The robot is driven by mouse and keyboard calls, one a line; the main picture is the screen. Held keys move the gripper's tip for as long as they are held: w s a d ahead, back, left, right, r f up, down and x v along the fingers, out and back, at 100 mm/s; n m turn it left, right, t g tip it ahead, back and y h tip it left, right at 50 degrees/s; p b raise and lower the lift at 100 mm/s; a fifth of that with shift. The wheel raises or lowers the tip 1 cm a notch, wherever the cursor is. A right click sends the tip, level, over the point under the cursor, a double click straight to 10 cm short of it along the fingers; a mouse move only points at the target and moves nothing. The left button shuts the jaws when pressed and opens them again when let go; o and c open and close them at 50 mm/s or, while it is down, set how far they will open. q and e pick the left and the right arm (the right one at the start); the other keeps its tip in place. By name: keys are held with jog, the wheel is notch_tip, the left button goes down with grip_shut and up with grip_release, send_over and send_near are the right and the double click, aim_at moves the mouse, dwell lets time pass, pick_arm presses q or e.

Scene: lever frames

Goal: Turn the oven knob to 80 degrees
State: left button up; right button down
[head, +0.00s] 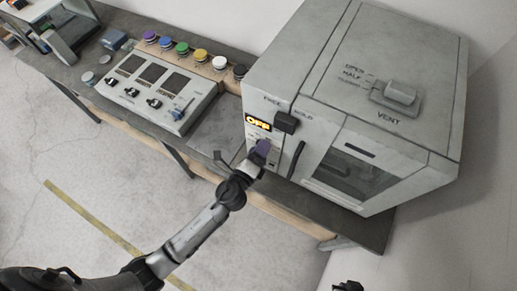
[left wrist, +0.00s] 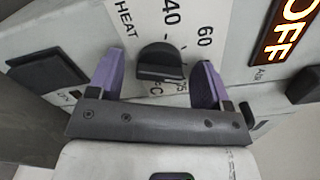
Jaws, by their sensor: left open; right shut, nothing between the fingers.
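The oven (head: 350,110) is a large pale box on the bench. Its front panel has a lit display (head: 258,123) reading OFF. In the left wrist view, the dark heat knob (left wrist: 160,62) sits on a white dial marked HEAT, 40, 60 and °C. My left gripper (head: 262,147) is at the panel below the display. In the left wrist view my left gripper (left wrist: 158,80) is open, with one purple finger on each side of the knob and visible gaps between. In the head view the gripper hides the knob. My right gripper's fingers do not show.
A dark block (head: 286,122) and a door handle (head: 296,159) are right of my left gripper. A vent lever (head: 400,94) is on the oven top. Left stands a console (head: 155,90) with levers, and several coloured buttons (head: 182,48) behind it. Floor in front is open.

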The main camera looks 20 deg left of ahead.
pick_arm(q)
jog(key=s+a+b, duration=0.1)
jog(key=s+b, duration=0.1)
jog(key=s, duration=1.1)
jog(key=shift+s+a+b, duration=0.15)
jog(key=shift+s+b, duration=0.2)
jog(key=shift+s, duration=0.05)
